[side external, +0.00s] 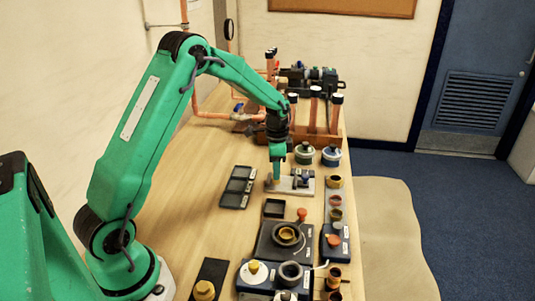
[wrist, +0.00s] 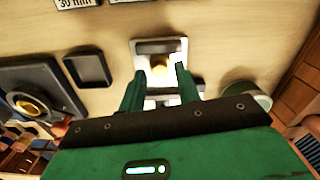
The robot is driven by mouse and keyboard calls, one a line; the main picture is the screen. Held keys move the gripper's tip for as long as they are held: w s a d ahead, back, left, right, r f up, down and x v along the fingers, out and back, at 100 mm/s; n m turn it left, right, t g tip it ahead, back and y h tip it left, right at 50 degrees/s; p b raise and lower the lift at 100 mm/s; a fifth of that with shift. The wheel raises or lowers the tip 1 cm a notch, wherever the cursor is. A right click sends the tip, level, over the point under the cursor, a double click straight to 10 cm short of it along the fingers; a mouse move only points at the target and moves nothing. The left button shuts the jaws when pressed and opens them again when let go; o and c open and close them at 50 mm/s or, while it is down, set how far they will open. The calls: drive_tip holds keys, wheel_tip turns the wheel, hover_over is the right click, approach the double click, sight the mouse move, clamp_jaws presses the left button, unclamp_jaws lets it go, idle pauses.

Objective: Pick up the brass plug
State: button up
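The brass plug (wrist: 160,68) is a small round golden piece on a pale plate (wrist: 146,47) in the wrist view. The plate also shows under my gripper in the side view (side external: 304,190), where the plug is hard to make out by the fingers. My gripper (wrist: 157,82) has its two green fingers spread apart, with the plug in the gap between their tips. I see no finger touching it. In the side view my gripper (side external: 277,172) points down, low over the plate's left part. A dark clamp-like fitting (side external: 302,178) sits on the plate's right part.
A small black tray (wrist: 88,68) and a dark unit with a brass ring (wrist: 28,106) lie left of the plate. Round green tins (side external: 304,153) and copper pipework (side external: 313,110) stand behind. Bare wood lies left of the trays.

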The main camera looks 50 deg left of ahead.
drive_tip(key=shift+f, duration=1.3)
clamp_jaws()
drive_tip(key=shift+r, duration=0.1)
drive_tip(key=shift+r, duration=0.8)
wheel_tip(320, 180, up, 2)
drive_tip(key=shift+r, duration=0.1)
drive_tip(key=s+d+r, duration=0.3)
drive_tip(key=d+r, duration=0.4)
drive_tip(key=d, duration=0.4)
drive_tip(key=shift+s, duration=0.15)
